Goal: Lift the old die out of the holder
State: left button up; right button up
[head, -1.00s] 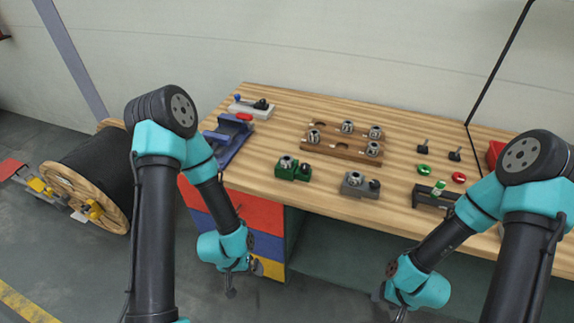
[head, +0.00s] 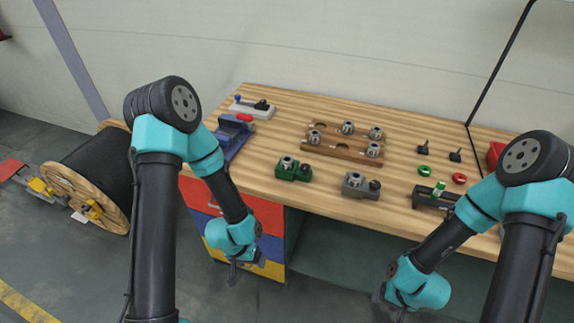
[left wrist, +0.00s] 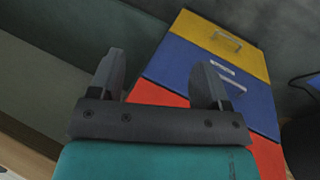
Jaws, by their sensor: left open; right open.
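A green holder block (head: 301,174) stands near the front edge of the bench, with a metallic ring-shaped die (head: 287,163) and a dark knob on it. A grey holder block (head: 357,192) to its right also carries a metallic die (head: 353,180) and a dark knob. Which die is the old one I cannot tell. My left gripper (head: 233,274) hangs in front of the bench by the drawers, below the tabletop. In the left wrist view its two fingers (left wrist: 160,78) are apart with nothing between them. My right gripper (head: 385,298) is low in front of the bench, away from both holders.
Brown wooden racks (head: 342,149) with several metallic dies stand behind the holders. A blue vise (head: 232,135) is at the left. Green (head: 424,171) and red (head: 459,178) rings and a dark fixture (head: 433,198) are at right. Coloured drawers (head: 262,214) are below.

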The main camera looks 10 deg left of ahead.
pick_arm(q)
jog(key=w+d+r+m+g, duration=0.1)
jog(key=w+d+r+m, duration=0.45)
jog(key=r, duration=0.35)
jog(key=w+d+r+m, duration=0.5)
jog(key=w+r, duration=0.1)
jog(key=r, duration=0.4)
jog(key=w+a+r+m+y, duration=0.2)
jog(key=w+r+y, duration=0.3)
jog(key=w+r, duration=1.1)
notch_tip(320, 180, up, 4)
jog(key=shift+w+r, duration=0.1)
jog(key=shift+w, duration=0.3)
send_over(290, 159)
notch_tip(290, 159, down, 12)
jog(key=shift+w+f, duration=0.1)
jog(key=shift+f, duration=0.1)
